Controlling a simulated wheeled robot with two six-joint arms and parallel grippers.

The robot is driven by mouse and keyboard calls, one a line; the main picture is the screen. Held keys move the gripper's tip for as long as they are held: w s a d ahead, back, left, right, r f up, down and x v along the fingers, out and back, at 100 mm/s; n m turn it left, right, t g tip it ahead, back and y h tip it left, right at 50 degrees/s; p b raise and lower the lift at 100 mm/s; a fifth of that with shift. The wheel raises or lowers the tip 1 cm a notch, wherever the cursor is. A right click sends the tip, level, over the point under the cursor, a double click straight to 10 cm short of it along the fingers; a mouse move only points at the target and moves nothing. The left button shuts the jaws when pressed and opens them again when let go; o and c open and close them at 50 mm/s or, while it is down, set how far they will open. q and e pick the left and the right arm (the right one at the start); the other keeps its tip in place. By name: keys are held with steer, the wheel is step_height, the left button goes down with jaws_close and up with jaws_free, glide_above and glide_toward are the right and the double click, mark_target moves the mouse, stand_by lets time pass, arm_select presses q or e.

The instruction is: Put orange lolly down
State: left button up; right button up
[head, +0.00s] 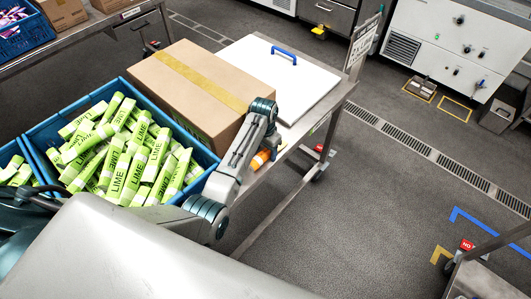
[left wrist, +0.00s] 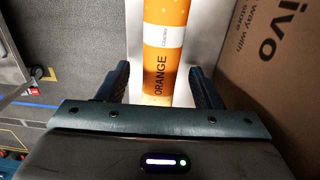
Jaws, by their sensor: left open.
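The orange lolly (left wrist: 163,50) is an orange wrapper with a white band and the word ORANGE. In the left wrist view it lies between the two dark fingers of my left gripper (left wrist: 158,82), with a gap on each side. The gripper is open around it. In the head view, part of the orange lolly (head: 260,159) shows beside the carton, near the table's edge, below my left gripper (head: 270,148). My arm hides much of it there. My right gripper is in neither view.
A cardboard carton (head: 165,85) with yellow tape stands close beside the lolly. A blue crate (head: 45,135) of several lime lollies is at the left. A white lid with a blue handle (head: 285,55) lies behind on the metal table (head: 325,105). Open floor is to the right.

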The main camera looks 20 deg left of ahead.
arm_select(q)
steer(key=c, duration=1.2)
steer(key=shift+r, duration=0.1)
